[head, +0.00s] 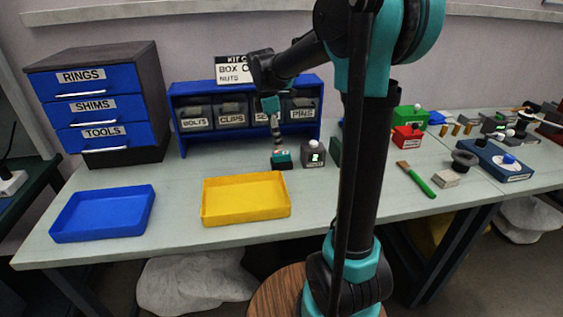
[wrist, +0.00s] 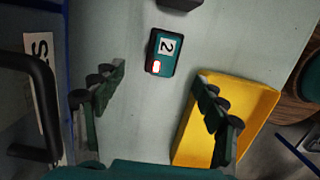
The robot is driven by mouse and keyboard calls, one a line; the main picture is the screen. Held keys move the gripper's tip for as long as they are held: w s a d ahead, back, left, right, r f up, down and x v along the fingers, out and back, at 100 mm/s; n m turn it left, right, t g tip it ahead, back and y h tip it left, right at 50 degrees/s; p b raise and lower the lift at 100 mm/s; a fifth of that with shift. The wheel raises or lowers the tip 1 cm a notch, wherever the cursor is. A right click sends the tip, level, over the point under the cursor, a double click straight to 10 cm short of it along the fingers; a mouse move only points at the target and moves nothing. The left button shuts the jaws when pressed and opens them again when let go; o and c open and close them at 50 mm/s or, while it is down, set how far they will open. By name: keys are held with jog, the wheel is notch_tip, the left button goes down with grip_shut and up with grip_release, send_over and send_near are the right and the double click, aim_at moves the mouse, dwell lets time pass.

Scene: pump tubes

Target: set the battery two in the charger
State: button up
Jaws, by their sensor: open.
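Battery two (wrist: 163,52) is a small teal block with dark ends, a white "2" label and a red-and-white mark. It lies flat on the table, and also shows in the head view (head: 282,159). My gripper (wrist: 158,82) is open and empty above the table, its fingers spread wide. The battery is between and a little beyond the fingertips in the wrist view, apart from both. In the head view my gripper (head: 278,143) points down just above the battery. I cannot make out for sure which thing is the charger.
A grey box (head: 314,156) with a white knob and green display stands just right of the battery. A dark green block (head: 336,151) is partly behind my arm. A yellow tray (head: 245,200) and blue tray (head: 103,214) lie in front. The blue bin rack (head: 245,87) stands behind.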

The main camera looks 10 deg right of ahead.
aim_at(281, 153)
jog(key=f, duration=0.3)
jog(key=shift+d, duration=0.25)
jog(key=shift+s+d+f, duration=0.1)
jog(key=shift+d+f, duration=0.1)
jog(key=shift+f, duration=0.7)
jog(key=shift+s+d+f, duration=0.1)
jog(key=shift+d+f, duration=0.15)
jog(key=shift+f, duration=0.65)
jog(key=shift+s+d+f, duration=0.1)
jog(key=shift+d+f, duration=0.1)
jog(key=shift+f, duration=0.7)
jog(key=shift+r, duration=0.1)
grip_shut()
